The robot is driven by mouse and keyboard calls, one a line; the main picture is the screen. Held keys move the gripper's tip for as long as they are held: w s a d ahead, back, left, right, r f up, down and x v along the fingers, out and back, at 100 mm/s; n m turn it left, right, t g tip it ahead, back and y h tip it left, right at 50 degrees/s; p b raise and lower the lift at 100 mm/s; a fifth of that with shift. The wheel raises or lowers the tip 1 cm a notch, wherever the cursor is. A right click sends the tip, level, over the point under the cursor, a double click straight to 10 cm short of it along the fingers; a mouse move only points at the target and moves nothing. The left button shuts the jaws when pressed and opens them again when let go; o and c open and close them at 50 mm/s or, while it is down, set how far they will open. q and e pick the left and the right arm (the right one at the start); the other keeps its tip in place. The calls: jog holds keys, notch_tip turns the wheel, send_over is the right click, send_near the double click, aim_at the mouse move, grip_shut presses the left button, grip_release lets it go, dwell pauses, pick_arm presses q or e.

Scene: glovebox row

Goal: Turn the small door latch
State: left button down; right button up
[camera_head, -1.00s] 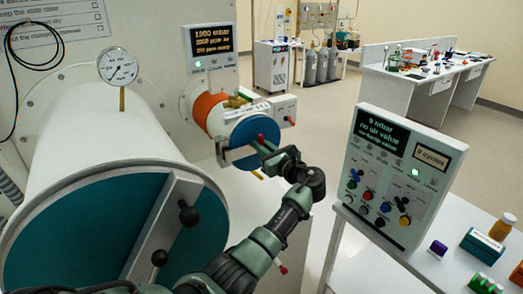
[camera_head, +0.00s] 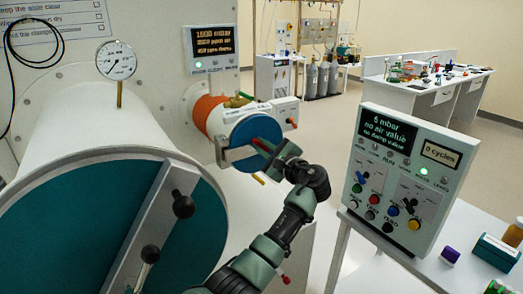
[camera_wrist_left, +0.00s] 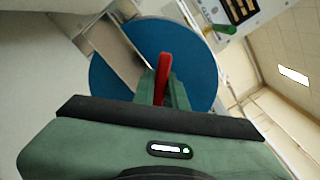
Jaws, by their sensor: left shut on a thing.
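The small round door (camera_head: 250,128) is blue and closes the end of a short white cylinder. A pale bar (camera_head: 232,156) crosses its face. The red latch handle (camera_head: 262,145) is mostly hidden by my left gripper (camera_head: 272,152) in the head view. In the left wrist view the red latch handle (camera_wrist_left: 165,68) stands between the fingers of my left gripper (camera_wrist_left: 163,88), with the blue small door (camera_wrist_left: 190,38) and pale bar (camera_wrist_left: 118,48) behind. The left gripper is shut on the handle. My right gripper is not in view.
A large cylinder with a teal door (camera_head: 80,225) and black-knobbed bar stands close at left. A control panel (camera_head: 405,175) stands on a white table at right, with a teal box (camera_head: 497,252) beside it. Open floor lies beyond the small door.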

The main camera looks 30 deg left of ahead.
aim_at(264, 148)
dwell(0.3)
pick_arm(q)
jog(key=shift+f, duration=0.1)
jog(key=c, duration=1.4)
grip_release()
jog(key=shift+c, duration=0.2)
jog(key=b+v, duration=0.2)
jog(key=v, duration=0.4)
jog(key=shift+d, duration=0.35)
jog(key=shift+s+d, duration=0.3)
jog(key=shift+d, duration=0.2)
